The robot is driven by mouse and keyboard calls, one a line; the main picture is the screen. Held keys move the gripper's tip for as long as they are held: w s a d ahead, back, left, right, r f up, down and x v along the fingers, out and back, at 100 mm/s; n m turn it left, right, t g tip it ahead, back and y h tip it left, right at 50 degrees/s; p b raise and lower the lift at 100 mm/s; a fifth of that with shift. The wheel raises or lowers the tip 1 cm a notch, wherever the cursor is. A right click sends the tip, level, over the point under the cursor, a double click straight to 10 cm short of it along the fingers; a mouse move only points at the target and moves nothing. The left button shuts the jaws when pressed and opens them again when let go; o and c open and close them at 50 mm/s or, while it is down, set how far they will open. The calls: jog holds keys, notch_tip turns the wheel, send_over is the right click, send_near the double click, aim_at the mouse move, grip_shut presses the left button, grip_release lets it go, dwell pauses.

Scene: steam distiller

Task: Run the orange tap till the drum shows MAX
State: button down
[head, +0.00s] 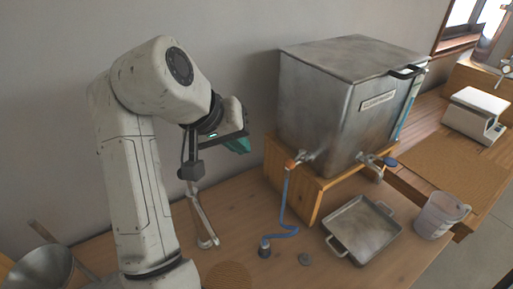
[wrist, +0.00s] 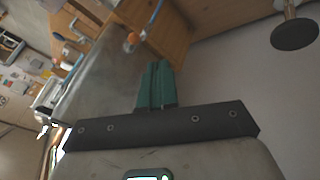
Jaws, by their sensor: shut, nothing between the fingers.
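The metal drum (head: 328,118) stands on a wooden stand in the head view, with a label and an upright level gauge (head: 408,106) on its right side. I cannot read the level or a MAX mark. The orange tap (head: 296,161) sits low at the drum's front left, with a blue hose (head: 285,200) hanging from it to the table. My gripper (head: 238,145) is to the left of the drum, apart from the tap, with green fingers together and empty. In the wrist view my shut fingers (wrist: 161,85) point toward the orange tap (wrist: 131,42).
A second tap with a blue handle (head: 389,162) is on the drum's right. A bent metal pipe (head: 203,218) stands below my gripper. A white device (head: 476,115) sits at right.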

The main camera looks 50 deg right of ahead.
aim_at(296, 158)
jog(key=s+d+f+p, duration=0.1)
jog(key=s+d+f, duration=0.1)
jog(key=d+f, duration=0.6)
jog(key=shift+s+d+f+p, duration=0.3)
jog(key=shift+s+d+p, duration=0.05)
jog(key=shift+p, duration=0.05)
dwell(0.4)
